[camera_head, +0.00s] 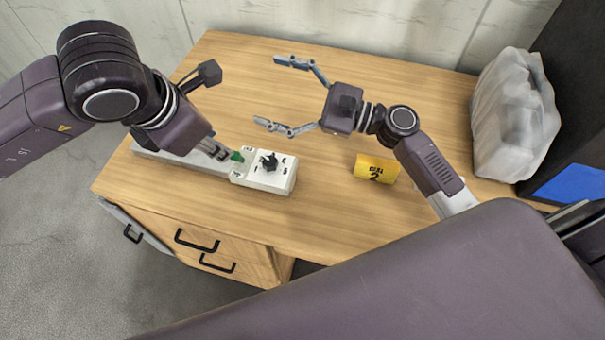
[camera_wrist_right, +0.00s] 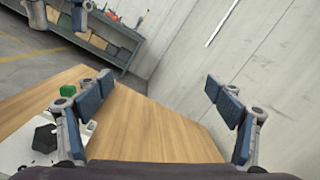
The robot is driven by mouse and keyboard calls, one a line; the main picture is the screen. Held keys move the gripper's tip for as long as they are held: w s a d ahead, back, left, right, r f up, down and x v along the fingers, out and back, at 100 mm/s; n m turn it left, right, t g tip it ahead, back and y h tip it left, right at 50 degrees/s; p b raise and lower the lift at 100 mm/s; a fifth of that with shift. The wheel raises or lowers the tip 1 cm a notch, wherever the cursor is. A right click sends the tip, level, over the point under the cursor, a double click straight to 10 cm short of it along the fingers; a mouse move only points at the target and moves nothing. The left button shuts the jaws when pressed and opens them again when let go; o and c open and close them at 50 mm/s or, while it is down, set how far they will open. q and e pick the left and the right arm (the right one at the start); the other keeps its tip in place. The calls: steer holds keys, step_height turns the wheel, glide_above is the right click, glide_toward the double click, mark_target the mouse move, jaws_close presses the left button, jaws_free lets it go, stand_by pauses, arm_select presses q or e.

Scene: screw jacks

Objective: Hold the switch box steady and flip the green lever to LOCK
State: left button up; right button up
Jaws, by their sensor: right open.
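The white switch box (camera_head: 283,181) lies on the wooden table. It has a black knob (camera_head: 269,161) on top and a green lever (camera_head: 237,156) at its left end. The box shows at the lower left of the right wrist view (camera_wrist_right: 14,150), with the lever's green end (camera_wrist_right: 68,90) above it. My left gripper (camera_head: 222,153) is beside the lever. Its two fingers look apart at the top left of the right wrist view (camera_wrist_right: 58,14); contact with the lever cannot be told. My right gripper (camera_head: 277,94) is open and empty, above the table behind the box.
A yellow block (camera_head: 376,168) marked 2 lies right of the box. A grey strip (camera_head: 150,153) runs left from the box along the table's front. A translucent wrapped bundle (camera_head: 512,115) is at the back right. The table (camera_head: 235,62) is clear at the back left.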

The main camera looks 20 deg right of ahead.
mark_target(293, 174)
steer(key=s+a+f+g, duration=0.1)
steer(key=s+a+f, duration=0.1)
steer(key=s, duration=0.1)
steer(key=s+a+f+g+y, duration=0.1)
steer(key=s+a+f, duration=0.1)
steer(key=s+f, duration=0.1)
steer(key=s+a+f+g+y, duration=0.1)
steer(key=s+a+f, duration=0.1)
steer(key=s, duration=0.2)
steer(key=shift+s+a+f+m, duration=0.2)
steer(key=shift+a+m, duration=0.1)
steer(key=shift+m, duration=0.1)
steer(key=d+f+m, duration=0.1)
steer(key=d+f, duration=0.1)
steer(key=s+d+f+m+t+h, duration=0.1)
steer(key=d+f+m, duration=0.1)
steer(key=d+f, duration=0.1)
steer(key=d+f+m+h, duration=0.1)
steer(key=d+f, duration=0.1)
steer(key=d, duration=0.1)
steer(key=shift+s+f+m+t, duration=0.15)
steer(key=shift+s+m+t, duration=0.15)
steer(key=shift+s+t, duration=0.1)
steer(key=shift+f+h, duration=0.2)
steer(key=shift+h, duration=0.2)
steer(key=x, duration=0.7)
steer(key=shift+w+a, duration=0.15)
steer(key=shift+w, duration=0.1)
